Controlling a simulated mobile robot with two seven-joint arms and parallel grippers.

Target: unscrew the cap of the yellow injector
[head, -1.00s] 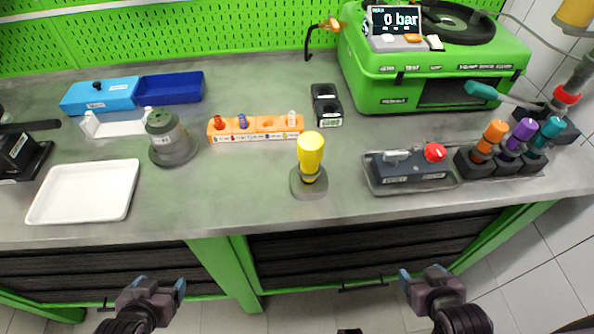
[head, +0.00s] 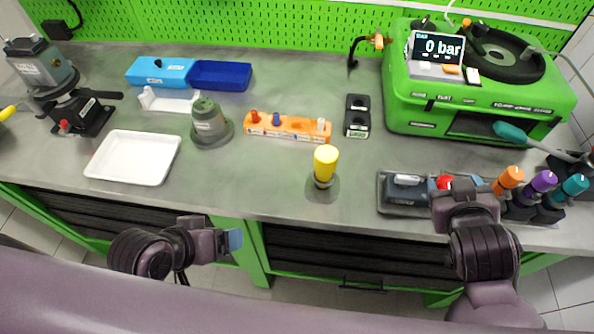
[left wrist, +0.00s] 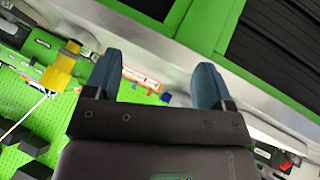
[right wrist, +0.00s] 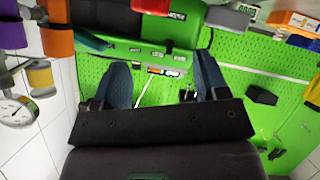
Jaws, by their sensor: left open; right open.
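The yellow injector (head: 325,165) stands upright on the grey bench near its front edge, yellow cap on top and a dark lower part in a small base. My left gripper (head: 232,240) is open and empty, in front of the bench edge, to the left of and lower in the picture than the injector. Its two blue-grey fingers (left wrist: 155,85) are spread in the left wrist view. My right gripper (head: 462,190) is to the right of the injector, in front of the grey device with the red button. Its fingers (right wrist: 160,85) are open and empty in the right wrist view.
An orange rack (head: 290,128) with small parts lies behind the injector. A white tray (head: 132,158) and a grey-green pot (head: 210,122) are at left. The green test machine (head: 480,90) stands at back right. Orange, purple and teal injectors (head: 541,182) stand at right.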

